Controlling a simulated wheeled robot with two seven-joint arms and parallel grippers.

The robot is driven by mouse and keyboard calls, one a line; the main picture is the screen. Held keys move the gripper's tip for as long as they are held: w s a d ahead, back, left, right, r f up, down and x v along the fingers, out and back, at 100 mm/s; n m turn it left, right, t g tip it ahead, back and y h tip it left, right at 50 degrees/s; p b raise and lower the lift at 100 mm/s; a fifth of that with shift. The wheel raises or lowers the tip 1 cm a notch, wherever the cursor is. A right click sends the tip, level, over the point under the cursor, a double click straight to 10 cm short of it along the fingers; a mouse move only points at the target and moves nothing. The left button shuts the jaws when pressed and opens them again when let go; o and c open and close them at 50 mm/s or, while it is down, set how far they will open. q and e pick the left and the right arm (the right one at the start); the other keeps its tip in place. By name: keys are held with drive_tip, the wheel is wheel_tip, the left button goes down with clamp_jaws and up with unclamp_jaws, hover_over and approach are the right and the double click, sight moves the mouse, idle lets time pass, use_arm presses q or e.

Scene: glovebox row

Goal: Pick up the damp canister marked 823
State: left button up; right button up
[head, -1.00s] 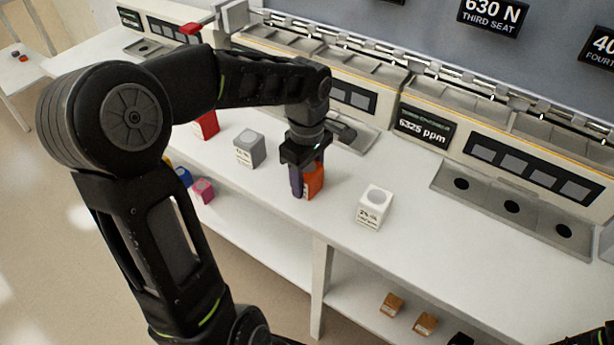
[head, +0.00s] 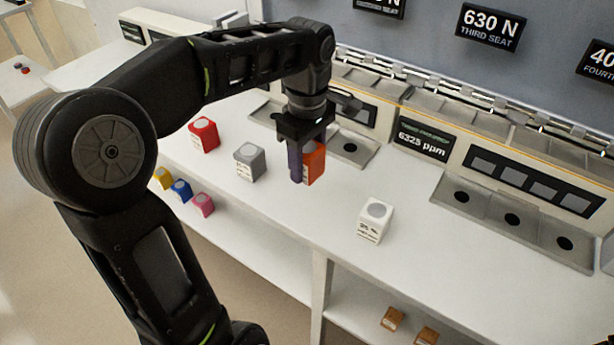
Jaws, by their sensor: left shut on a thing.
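My left gripper (head: 304,160) points down and is shut on an orange canister (head: 315,163), with a dark purple finger covering its left side. The canister appears to be held a little above the white bench. No number can be read on it. A white canister (head: 375,222) stands on the bench to the right; its label is too small to read. A grey canister (head: 249,163) and a red canister (head: 204,135) stand to the left. I cannot tell which one bears 823 or is damp. My right gripper is not in view.
The white bench (head: 440,250) is clear to the right of the white canister. Along its back are metal trays with dark holes (head: 512,219) and a 6325 ppm display (head: 422,140). Small yellow, blue and pink canisters (head: 203,204) stand at the lower left. Brown boxes (head: 392,318) sit below.

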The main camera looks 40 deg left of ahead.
use_arm(q)
drive_tip(key=shift+r, duration=0.5)
